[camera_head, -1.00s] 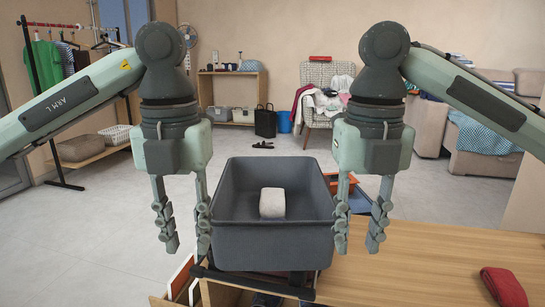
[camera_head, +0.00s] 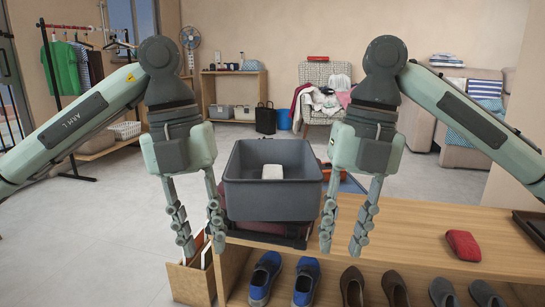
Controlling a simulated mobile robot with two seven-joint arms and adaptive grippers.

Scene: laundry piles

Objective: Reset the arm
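My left gripper (camera_head: 202,236) hangs fingers-down just left of a dark grey bin (camera_head: 272,204). My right gripper (camera_head: 344,238) hangs fingers-down just right of the bin. Both grippers have their fingers spread apart with nothing between them. A whitish folded item (camera_head: 272,172) lies inside the bin. The bin rests upright on a dark support with a dark red item under it, and neither gripper holds it.
A wooden shoe bench (camera_head: 420,235) with a folded red cloth (camera_head: 463,245) on top spans the front right. Several shoes, including a blue pair (camera_head: 305,281), stand on its lower shelf. A clothes-piled armchair (camera_head: 326,90) is behind. The floor (camera_head: 110,200) at left is clear.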

